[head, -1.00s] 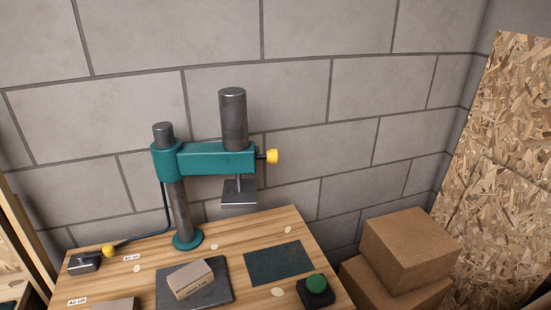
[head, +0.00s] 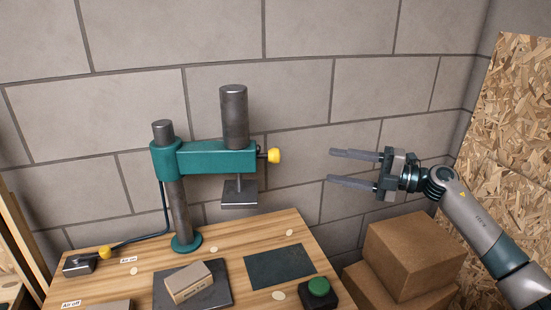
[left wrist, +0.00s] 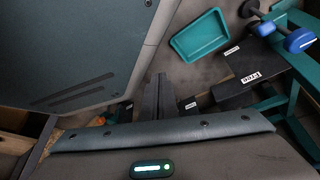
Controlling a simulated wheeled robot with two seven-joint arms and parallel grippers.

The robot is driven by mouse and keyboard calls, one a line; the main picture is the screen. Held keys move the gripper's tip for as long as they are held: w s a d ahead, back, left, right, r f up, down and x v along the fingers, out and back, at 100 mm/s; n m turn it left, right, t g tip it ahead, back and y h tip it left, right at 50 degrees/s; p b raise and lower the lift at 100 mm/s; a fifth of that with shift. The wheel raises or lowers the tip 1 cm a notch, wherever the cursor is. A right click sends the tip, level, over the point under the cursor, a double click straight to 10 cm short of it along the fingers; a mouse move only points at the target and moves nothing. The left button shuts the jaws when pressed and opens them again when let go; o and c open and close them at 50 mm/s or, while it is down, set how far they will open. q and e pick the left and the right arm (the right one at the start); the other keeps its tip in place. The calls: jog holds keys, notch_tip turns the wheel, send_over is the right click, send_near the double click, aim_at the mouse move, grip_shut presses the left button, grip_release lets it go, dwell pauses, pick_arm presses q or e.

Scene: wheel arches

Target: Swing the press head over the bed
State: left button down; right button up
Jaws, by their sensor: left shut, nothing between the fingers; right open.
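The press head (head: 234,118), a dark cylinder with a square plate (head: 239,194) below, hangs on a teal arm (head: 205,158). The arm reaches right from a steel column (head: 179,205) near the bench's back edge. A yellow knob (head: 274,156) sticks out at its right end. A dark slab (head: 215,292), probably the bed, lies in front of the column with a tan block (head: 188,282) on it; the head is not above it. My right gripper (head: 332,166) is open and empty, right of the knob and apart from it. My left gripper (left wrist: 158,97) is shut and empty.
The wooden bench (head: 230,243) holds a dark green mat (head: 279,266), a green push button (head: 319,288) and a yellow-knobbed air lever (head: 105,252). Cardboard boxes (head: 415,255) stand right. A teal tray (left wrist: 201,34) shows in the left wrist view. A block wall is behind.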

pick_arm(q)
jog(key=shift+s, duration=0.1)
dwell(0.3)
pick_arm(e)
jog(key=p, duration=0.4)
send_near(275, 156)
jog(key=w+a, duration=0.3)
jog(key=a, duration=0.1)
jog(key=x, duration=0.1)
jog(key=p+x, duration=0.1)
jog(key=x, duration=0.2)
jog(key=shift+w+a+f, duration=0.2)
jog(key=shift+w+f, duration=0.05)
jog(key=shift+f, duration=0.1)
pick_arm(q)
jog(key=s+a+r+g+y, duration=0.1)
jog(key=s+a+g, duration=0.2)
jog(key=s, duration=0.9)
jog(key=shift+s+a+g, duration=0.3)
jog(key=shift+s+a, duration=0.05)
jog(key=shift+a, duration=0.7)
pick_arm(e)
jog(key=shift+w+a+f, duration=0.1)
jog(key=shift+w+a, duration=0.1)
jog(key=shift+a, duration=0.35)
grip_shut()
pick_arm(q)
jog(key=shift+p, duration=0.3)
